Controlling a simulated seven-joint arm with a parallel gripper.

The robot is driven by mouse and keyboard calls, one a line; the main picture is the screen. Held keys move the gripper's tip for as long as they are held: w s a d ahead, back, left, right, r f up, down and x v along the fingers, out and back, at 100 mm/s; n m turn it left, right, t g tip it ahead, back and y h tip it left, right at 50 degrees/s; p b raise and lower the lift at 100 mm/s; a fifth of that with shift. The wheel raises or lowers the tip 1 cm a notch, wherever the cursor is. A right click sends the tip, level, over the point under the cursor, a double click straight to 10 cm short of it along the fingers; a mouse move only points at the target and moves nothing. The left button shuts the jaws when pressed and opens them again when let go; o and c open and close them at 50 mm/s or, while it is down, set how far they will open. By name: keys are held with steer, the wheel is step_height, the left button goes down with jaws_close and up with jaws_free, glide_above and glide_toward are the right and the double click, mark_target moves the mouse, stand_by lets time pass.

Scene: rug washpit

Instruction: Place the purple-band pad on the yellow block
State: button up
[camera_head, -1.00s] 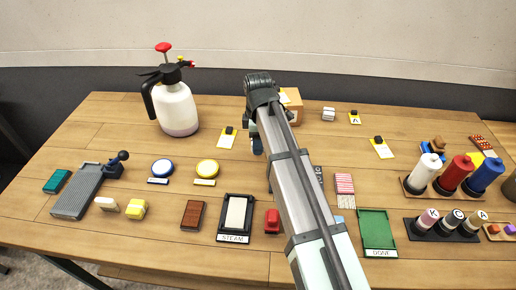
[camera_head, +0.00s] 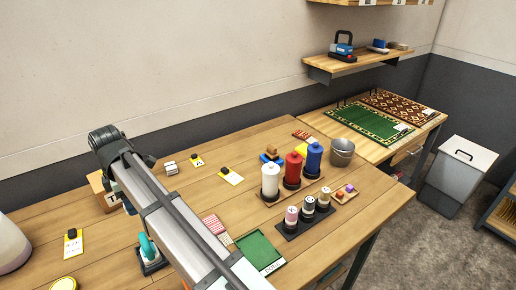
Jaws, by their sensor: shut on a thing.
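I cannot make out a purple-band pad in the head view. My forearm crosses the lower left, and my gripper is hidden behind it, so what it holds cannot be seen. A yellow block-like thing (camera_head: 302,149) is partly hidden behind the red spool; I cannot tell if it is the task's yellow block. A small purple piece (camera_head: 350,188) lies with an orange one on a little wooden tray (camera_head: 342,199) at the right of the table.
White, red and blue spools (camera_head: 293,169) stand upright near several smaller labelled spools on a dark rack (camera_head: 292,231). A green tray (camera_head: 258,251) lies in front, a metal bucket (camera_head: 342,152) behind. A teal-handled thing (camera_head: 148,248) is left of my arm. Bare wood shows around the yellow cards.

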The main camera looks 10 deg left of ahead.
steer(key=w+d+m, duration=0.3)
steer(key=w+d, duration=0.9)
steer(key=w, duration=0.3)
step_height(320, 180, up, 3)
steer(key=m, duration=1.4)
glide_above(302, 149)
steer(key=d, duration=0.2)
steer(key=shift+d+f, duration=0.1)
steer(key=shift+f, duration=4.85)
steer(key=shift+f, duration=0.1)
steer(key=o, duration=1)
